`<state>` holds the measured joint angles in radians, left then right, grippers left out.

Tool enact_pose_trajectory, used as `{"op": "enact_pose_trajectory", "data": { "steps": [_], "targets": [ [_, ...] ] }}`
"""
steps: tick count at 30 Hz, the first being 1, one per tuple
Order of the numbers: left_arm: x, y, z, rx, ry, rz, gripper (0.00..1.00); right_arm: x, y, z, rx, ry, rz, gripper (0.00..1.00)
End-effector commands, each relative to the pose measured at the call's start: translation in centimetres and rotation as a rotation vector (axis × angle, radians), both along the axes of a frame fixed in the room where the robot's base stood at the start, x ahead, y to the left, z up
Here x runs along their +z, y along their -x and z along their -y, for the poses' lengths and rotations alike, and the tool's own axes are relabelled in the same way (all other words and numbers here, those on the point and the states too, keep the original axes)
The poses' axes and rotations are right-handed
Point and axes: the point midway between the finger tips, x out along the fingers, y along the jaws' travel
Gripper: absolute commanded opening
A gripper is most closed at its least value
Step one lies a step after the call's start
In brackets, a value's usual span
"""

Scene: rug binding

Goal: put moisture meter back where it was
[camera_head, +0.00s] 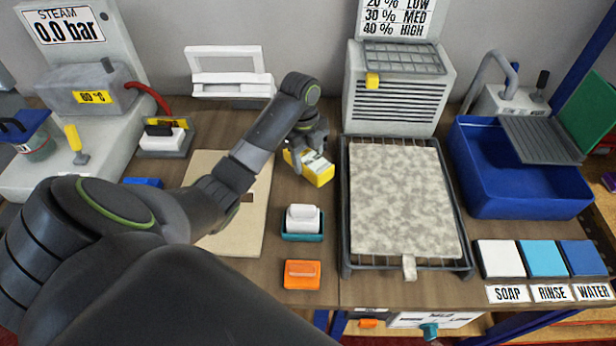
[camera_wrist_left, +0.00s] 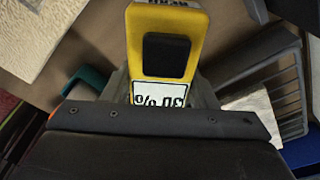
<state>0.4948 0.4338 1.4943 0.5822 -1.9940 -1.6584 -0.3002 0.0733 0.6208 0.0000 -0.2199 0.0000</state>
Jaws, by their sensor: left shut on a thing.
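The moisture meter is a yellow block (camera_head: 319,174) with a white face, just left of the drying rack in the head view. In the left wrist view the yellow meter (camera_wrist_left: 186,22) shows a black pad and a white display reading 30 %, upside down. My left gripper (camera_head: 308,158) is shut on it from above. Its fingers partly hide the meter. I cannot tell whether the meter touches the table or hangs slightly above it. My right gripper is not in view.
A mottled pale rug piece (camera_head: 402,200) lies on the dark wire rack (camera_head: 345,235). A teal tray (camera_head: 302,237) with a white block and an orange block (camera_head: 301,275) stand in front of the meter. A beige board (camera_head: 235,240) lies left. A blue basin (camera_head: 520,190) is right.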

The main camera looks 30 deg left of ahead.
Motion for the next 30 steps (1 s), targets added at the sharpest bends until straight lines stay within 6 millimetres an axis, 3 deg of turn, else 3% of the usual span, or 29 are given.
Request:
{"op": "enact_pose_trajectory", "data": {
  "steps": [1,3,12,24,25,30],
  "targets": [
    [-1.2,0.0,0.0,0.000,0.000,0.000,0.20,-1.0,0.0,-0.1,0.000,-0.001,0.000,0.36],
    [-1.4,0.0,0.0,0.000,0.001,-0.001,0.20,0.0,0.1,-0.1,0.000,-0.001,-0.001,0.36],
    [-5.1,0.0,0.0,0.000,-0.001,-0.001,0.20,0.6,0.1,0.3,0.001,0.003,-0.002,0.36],
    [-5.7,0.0,0.0,0.000,-0.002,0.001,0.20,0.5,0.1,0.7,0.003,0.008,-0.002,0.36],
    [-5.7,0.0,0.0,0.001,-0.002,0.000,0.56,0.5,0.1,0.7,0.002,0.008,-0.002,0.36],
    [-5.7,0.0,0.0,0.001,-0.001,0.000,0.74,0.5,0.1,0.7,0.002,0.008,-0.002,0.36]
  ]
}}
